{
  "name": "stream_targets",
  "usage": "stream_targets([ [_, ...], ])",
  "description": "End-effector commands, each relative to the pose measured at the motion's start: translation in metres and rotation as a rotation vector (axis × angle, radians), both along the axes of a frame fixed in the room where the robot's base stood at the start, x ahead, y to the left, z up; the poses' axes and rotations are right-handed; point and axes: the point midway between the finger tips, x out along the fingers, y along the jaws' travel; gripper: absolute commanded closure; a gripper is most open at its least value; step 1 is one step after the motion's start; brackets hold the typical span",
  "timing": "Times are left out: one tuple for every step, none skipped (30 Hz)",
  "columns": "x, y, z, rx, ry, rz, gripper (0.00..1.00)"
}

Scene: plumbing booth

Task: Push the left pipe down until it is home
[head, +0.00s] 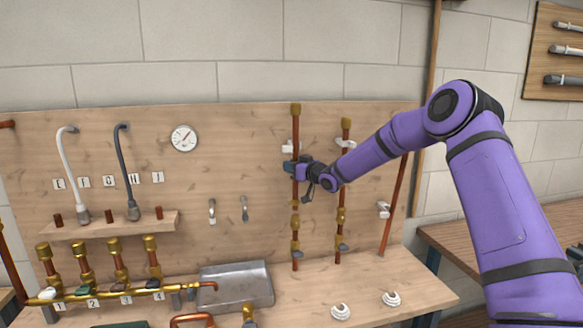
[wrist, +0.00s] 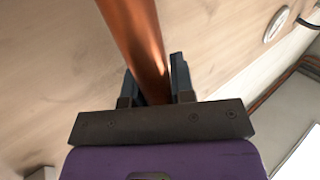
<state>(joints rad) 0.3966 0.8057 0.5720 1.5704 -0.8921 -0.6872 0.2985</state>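The left pipe (head: 295,135) is an upright copper pipe on the wooden back panel, with a brass piece at its top. Brass fittings (head: 295,222) sit on the same line lower down; whether the pipe's lower end is seated in them is too small to tell. My gripper (head: 295,167) is at the pipe's mid-height, reaching in from the right. In the wrist view the pipe (wrist: 138,40) runs between the two dark fingers (wrist: 155,85), which appear to press on both sides of it. The pipe's part beyond the fingers is hidden there.
A second copper pipe (head: 346,140) with brass fittings stands close to the right, behind my arm. White clips (head: 384,209) are on the panel. A metal tray (head: 235,285) and two white coils (head: 340,311) lie on the bench. A gauge (head: 183,138) hangs upper left.

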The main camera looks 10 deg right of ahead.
Motion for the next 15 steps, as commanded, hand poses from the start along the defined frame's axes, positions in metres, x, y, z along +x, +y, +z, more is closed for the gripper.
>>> stream_targets([
  [0.000, 0.000, 0.000, 0.000, 0.000, 0.000, 0.93],
  [0.000, 0.000, 0.000, 0.000, 0.000, 0.000, 1.00],
  [0.000, 0.000, 0.000, 0.000, 0.000, 0.000, 1.00],
  [0.000, 0.000, 0.000, 0.000, 0.000, 0.000, 1.00],
  [0.000, 0.000, 0.000, 0.000, 0.000, 0.000, 1.00],
  [0.000, 0.000, 0.000, 0.000, 0.000, 0.000, 1.00],
  [0.000, 0.000, -0.001, 0.000, 0.000, 0.000, 1.00],
  [0.000, 0.000, -0.003, 0.001, 0.001, 0.000, 1.00],
  [0.000, 0.000, -0.007, 0.001, 0.002, 0.001, 1.00],
  [0.000, 0.000, -0.010, 0.002, 0.002, 0.001, 1.00],
  [0.000, 0.000, -0.015, 0.001, 0.003, 0.001, 1.00],
  [0.000, 0.000, -0.022, 0.001, 0.003, 0.001, 1.00],
  [0.000, 0.000, -0.028, 0.000, 0.004, 0.001, 1.00],
  [0.000, 0.000, -0.034, 0.001, 0.003, 0.001, 1.00],
  [0.000, 0.000, -0.042, 0.002, 0.005, 0.000, 1.00],
])
